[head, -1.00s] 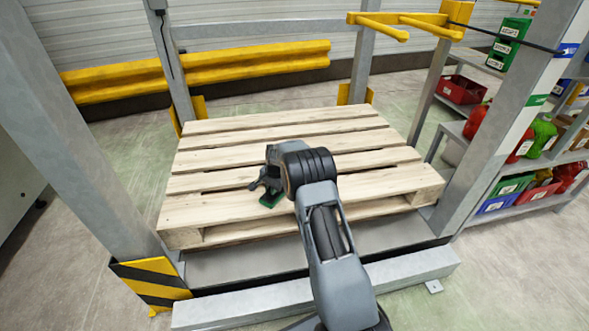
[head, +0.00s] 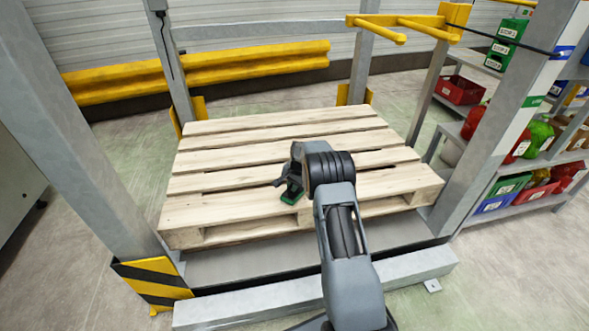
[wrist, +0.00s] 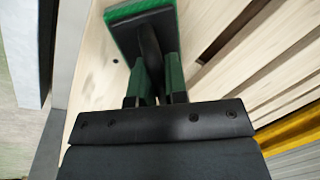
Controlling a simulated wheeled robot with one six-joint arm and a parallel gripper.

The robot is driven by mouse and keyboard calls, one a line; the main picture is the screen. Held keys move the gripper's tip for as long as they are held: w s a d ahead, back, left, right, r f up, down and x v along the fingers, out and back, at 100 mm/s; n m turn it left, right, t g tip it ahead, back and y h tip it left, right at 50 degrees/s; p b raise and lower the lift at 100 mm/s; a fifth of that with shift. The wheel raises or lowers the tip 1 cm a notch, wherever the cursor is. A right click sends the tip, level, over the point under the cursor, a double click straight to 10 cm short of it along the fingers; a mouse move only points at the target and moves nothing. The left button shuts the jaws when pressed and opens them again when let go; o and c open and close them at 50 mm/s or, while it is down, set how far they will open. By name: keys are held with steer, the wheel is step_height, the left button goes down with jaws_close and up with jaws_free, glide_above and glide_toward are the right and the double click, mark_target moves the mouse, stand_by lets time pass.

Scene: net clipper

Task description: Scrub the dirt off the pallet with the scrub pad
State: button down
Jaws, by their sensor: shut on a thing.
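The wooden pallet (head: 230,208) lies flat in the metal frame, its pale slats running left to right. In the wrist view the scrub pad (wrist: 112,28) is beyond the fingers (wrist: 158,80), close over the pale wood. I cannot tell whether the pad touches it. No clear dirt patch shows on the visible slats; my arm hides part of the pallet's right side.
Grey posts (head: 85,150) stand left and right of the pallet, with a metal sill (head: 310,297) in front. A yellow rail (head: 200,68) runs behind. Shelves (head: 535,195) with coloured bins are at the right. The pallet's left and back slats are clear.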

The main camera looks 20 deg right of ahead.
steer(key=shift+w+a+r+p, duration=0.1)
steer(key=shift+r+p, duration=0.95)
steer(key=shift+r, duration=0.95)
steer(key=shift+a+r+p, duration=0.1)
steer(key=shift+r+p, duration=0.95)
steer(key=shift+r, duration=0.9)
